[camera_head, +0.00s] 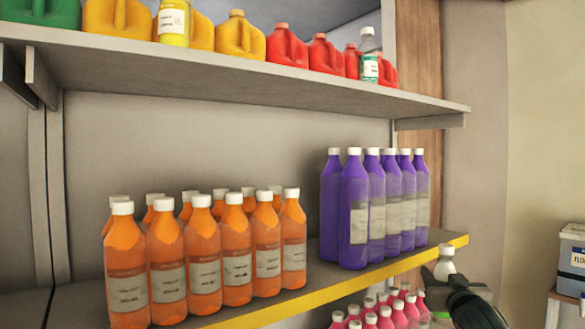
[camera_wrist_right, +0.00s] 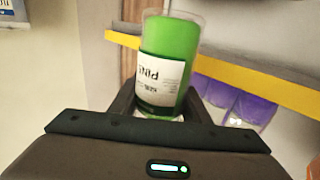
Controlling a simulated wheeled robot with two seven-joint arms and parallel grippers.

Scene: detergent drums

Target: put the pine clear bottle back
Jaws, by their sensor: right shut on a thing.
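The pine clear bottle has a white cap (camera_head: 446,249) and a clear neck, and stands near upright in my right gripper (camera_head: 447,277). In the right wrist view its green body (camera_wrist_right: 178,48) shows with a white label, which appears upside down and seems to read "PINE". My right gripper is shut on the bottle, just off the right end of the yellow-edged middle shelf (camera_head: 375,271). The fingers and hand hide part of the bottle. My left gripper is not in view.
Purple bottles (camera_head: 353,212) stand at the shelf's right and orange bottles (camera_head: 127,270) at its left, with a bare gap between. The upper shelf (camera_head: 230,75) holds jugs and a clear bottle with green contents (camera_head: 369,68). Pink bottles (camera_head: 385,318) stand below. A labelled bin (camera_head: 572,260) is far right.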

